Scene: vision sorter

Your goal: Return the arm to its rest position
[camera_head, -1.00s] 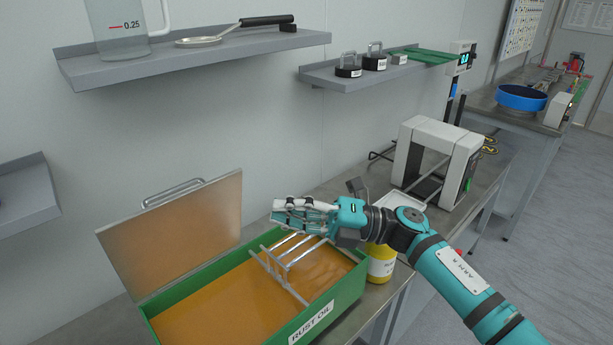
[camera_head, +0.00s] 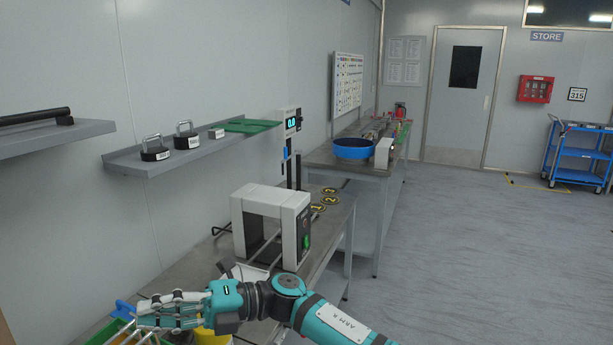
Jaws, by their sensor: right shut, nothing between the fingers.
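My right arm reaches in from the bottom, with a teal forearm labelled as an arm. My right gripper (camera_head: 150,310) is at the lower left, its light fingers together and empty, pointing left. It is above the corner of the green oil box (camera_head: 104,335), of which only a small part shows at the bottom left edge. A yellow container (camera_head: 212,337) is partly hidden under my right wrist. My left gripper does not show.
A white arch-shaped device (camera_head: 272,222) stands on the bench behind my right arm. A wall shelf (camera_head: 190,148) holds black weights (camera_head: 155,150). A blue bowl (camera_head: 353,149) is on the farther table. The floor (camera_head: 480,250) at right is clear; a blue cart (camera_head: 580,155) stands far right.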

